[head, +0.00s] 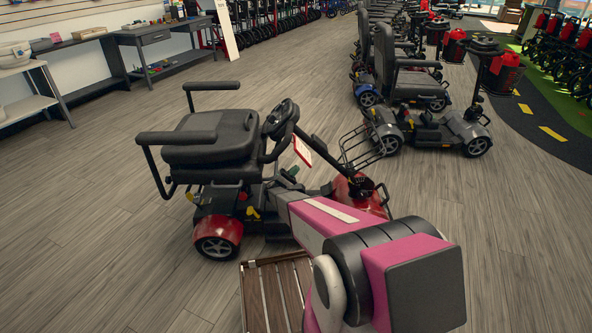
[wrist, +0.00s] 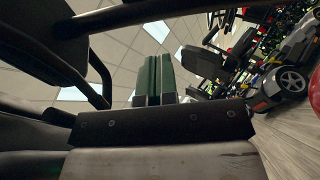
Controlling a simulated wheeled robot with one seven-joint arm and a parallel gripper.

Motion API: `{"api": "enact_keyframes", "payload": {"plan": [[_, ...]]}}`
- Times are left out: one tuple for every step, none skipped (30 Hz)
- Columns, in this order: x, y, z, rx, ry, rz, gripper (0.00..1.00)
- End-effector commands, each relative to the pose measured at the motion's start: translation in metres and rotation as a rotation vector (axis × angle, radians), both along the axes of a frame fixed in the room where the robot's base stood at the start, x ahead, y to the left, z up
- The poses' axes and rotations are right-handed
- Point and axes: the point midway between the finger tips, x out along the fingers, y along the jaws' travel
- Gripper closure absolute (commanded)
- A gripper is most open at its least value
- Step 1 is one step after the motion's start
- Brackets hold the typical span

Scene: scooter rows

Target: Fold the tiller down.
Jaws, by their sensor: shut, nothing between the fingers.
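The red and black scooter stands in the middle of the head view, with its black seat (head: 210,138) on the left. Its tiller (head: 318,152) slants from the red front (head: 358,190) up and back to the loop handle (head: 281,118) near the seat's front edge. My gripper's green fingers (head: 289,173) show small below the tiller handle, between seat and front. In the wrist view the fingers (wrist: 152,78) are together, empty, pointing up. A black bar (wrist: 140,14) crosses above them; I cannot tell whether it belongs to the tiller. My arm hides part of the scooter's deck.
A wire basket (head: 362,146) sits at the scooter's front. A grey scooter (head: 430,130) stands close behind on the right. A slatted wooden top (head: 275,290) is in the foreground. Desks (head: 150,40) line the left wall. The floor at left is clear.

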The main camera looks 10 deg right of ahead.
Motion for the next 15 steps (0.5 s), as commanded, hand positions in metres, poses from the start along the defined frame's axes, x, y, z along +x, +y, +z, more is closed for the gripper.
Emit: {"api": "enact_keyframes", "payload": {"plan": [[-0.001, -0.008, 0.009, 0.001, -0.001, -0.002, 1.00], [-0.001, -0.013, 0.013, 0.001, -0.001, -0.002, 1.00], [0.000, -0.018, 0.018, 0.001, -0.001, -0.002, 1.00], [0.000, -0.022, 0.022, 0.001, -0.001, -0.002, 1.00], [0.000, -0.026, 0.026, 0.001, -0.001, -0.002, 1.00], [0.000, -0.031, 0.031, 0.001, -0.001, -0.002, 1.00], [0.001, -0.035, 0.035, 0.001, 0.000, -0.002, 1.00], [0.001, -0.040, 0.038, 0.001, 0.000, -0.002, 1.00], [0.002, -0.045, 0.044, 0.001, 0.000, -0.002, 1.00], [0.002, -0.048, 0.047, 0.001, -0.001, -0.002, 1.00], [0.002, -0.052, 0.051, 0.001, -0.001, -0.002, 1.00], [0.003, -0.056, 0.055, 0.002, 0.000, -0.002, 1.00], [0.003, -0.060, 0.058, 0.002, 0.000, -0.002, 1.00], [0.003, -0.063, 0.061, 0.002, 0.000, -0.002, 1.00], [0.003, -0.067, 0.064, 0.002, 0.000, -0.002, 1.00]]}}
